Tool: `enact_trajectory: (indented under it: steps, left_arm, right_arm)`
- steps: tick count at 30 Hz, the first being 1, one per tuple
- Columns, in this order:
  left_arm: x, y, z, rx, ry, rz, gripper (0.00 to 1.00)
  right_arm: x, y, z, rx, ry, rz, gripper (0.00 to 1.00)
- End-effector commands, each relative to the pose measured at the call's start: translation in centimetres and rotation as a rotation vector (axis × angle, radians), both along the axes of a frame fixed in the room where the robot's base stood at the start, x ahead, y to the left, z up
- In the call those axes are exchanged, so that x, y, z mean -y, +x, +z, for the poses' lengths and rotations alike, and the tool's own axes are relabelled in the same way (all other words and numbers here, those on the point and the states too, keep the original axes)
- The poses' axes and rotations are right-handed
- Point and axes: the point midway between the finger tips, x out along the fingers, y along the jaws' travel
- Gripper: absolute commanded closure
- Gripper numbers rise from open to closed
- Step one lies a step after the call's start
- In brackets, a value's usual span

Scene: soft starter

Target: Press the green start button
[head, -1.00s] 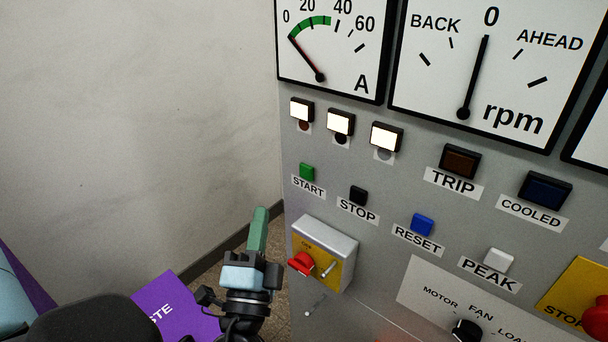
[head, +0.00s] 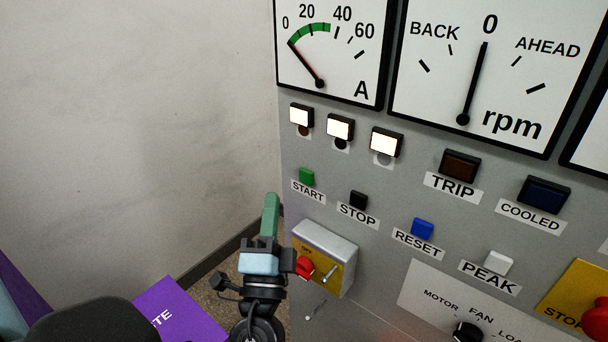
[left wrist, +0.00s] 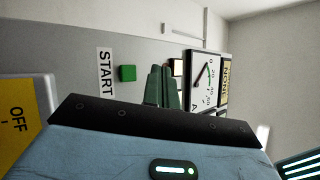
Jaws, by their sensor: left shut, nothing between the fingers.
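The green start button (head: 307,177) sits on the grey panel above its START label, left of the black stop button (head: 358,200). My left gripper (head: 272,198) is shut and empty, its green fingers pointing up, below and left of the start button. In the left wrist view the start button (left wrist: 128,73) shows beside the START label, just left of the shut fingertips (left wrist: 164,70). The fingers look apart from the button. My right gripper is not in view.
A yellow switch box with a red knob (head: 305,267) juts from the panel close to the right of my left gripper. Blue reset (head: 422,228) and white peak (head: 499,262) buttons are further right. A plain wall (head: 130,120) is at left.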

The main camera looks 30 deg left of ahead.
Motion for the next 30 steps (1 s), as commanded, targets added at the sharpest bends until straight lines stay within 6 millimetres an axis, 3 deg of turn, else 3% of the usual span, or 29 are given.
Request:
enact_trajectory:
  steps: [12, 30]
  left_arm:
    - [0.4, 4.7, -0.2, -0.001, -0.002, 0.000, 1.00]
    - [0.5, 5.6, 0.0, -0.001, 0.000, 0.000, 1.00]
  right_arm:
    - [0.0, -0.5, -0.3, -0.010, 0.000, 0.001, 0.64]
    - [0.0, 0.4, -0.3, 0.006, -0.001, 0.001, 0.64]
